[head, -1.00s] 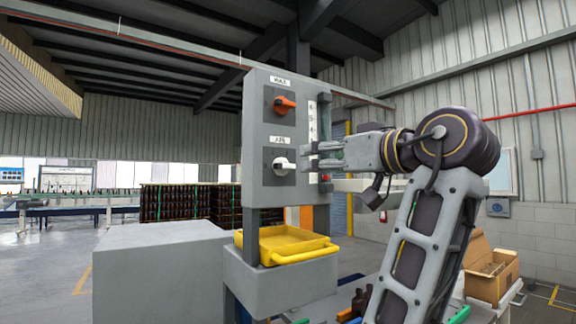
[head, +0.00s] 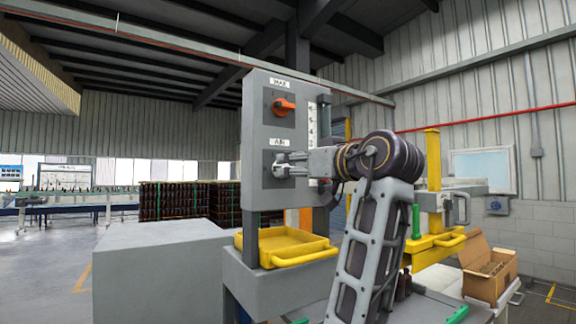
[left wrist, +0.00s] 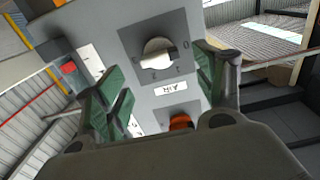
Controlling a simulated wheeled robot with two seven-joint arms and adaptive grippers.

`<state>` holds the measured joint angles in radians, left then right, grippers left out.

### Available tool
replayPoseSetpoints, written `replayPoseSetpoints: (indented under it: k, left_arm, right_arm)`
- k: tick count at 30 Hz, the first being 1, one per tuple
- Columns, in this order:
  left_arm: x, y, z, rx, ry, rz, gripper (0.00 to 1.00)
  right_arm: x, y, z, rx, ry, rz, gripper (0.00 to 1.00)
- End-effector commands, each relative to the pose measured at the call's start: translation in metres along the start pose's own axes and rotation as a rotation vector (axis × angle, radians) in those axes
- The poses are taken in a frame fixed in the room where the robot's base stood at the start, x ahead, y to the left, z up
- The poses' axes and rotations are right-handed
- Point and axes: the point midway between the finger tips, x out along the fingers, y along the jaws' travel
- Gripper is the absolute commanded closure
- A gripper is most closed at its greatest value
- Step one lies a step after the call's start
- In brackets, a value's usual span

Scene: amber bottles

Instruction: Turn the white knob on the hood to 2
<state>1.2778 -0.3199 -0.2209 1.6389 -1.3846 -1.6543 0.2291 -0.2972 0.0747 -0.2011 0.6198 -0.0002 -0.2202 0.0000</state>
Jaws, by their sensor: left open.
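The knob sits on a darker grey square plate with printed numbers; a 0 is readable, but I cannot read the knob's setting. My left gripper (head: 283,165) is at the knob's plate in the head view, and its fingers largely hide the knob there. In the left wrist view my left gripper (left wrist: 160,78) is open, its green-padded fingers on either side of the knob, with visible gaps. My right gripper is not in view.
A yellow tray (head: 285,245) stands below the panel. A grey box (head: 160,270) is at lower left. A cardboard box (head: 488,268) and yellow frame (head: 434,190) are at right.

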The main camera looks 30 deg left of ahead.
Motion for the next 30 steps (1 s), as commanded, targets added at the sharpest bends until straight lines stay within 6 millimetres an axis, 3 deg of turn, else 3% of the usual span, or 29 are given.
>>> replayPoseSetpoints:
  k: [6,12,25,30]
  left_arm:
    - [0.029,-0.001,-0.001,0.001,0.000,-0.002,0.30]
    - [0.045,0.000,-0.001,0.001,0.000,-0.001,0.30]
    - [0.051,0.000,0.000,0.001,0.000,-0.001,0.30]
    - [0.051,0.000,0.000,0.000,0.000,0.000,0.52]
  right_arm:
    - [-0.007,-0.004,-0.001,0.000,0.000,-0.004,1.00]
    - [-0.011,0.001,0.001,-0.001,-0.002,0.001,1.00]
    - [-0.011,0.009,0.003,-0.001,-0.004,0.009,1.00]
    - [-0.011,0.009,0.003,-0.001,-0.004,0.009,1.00]
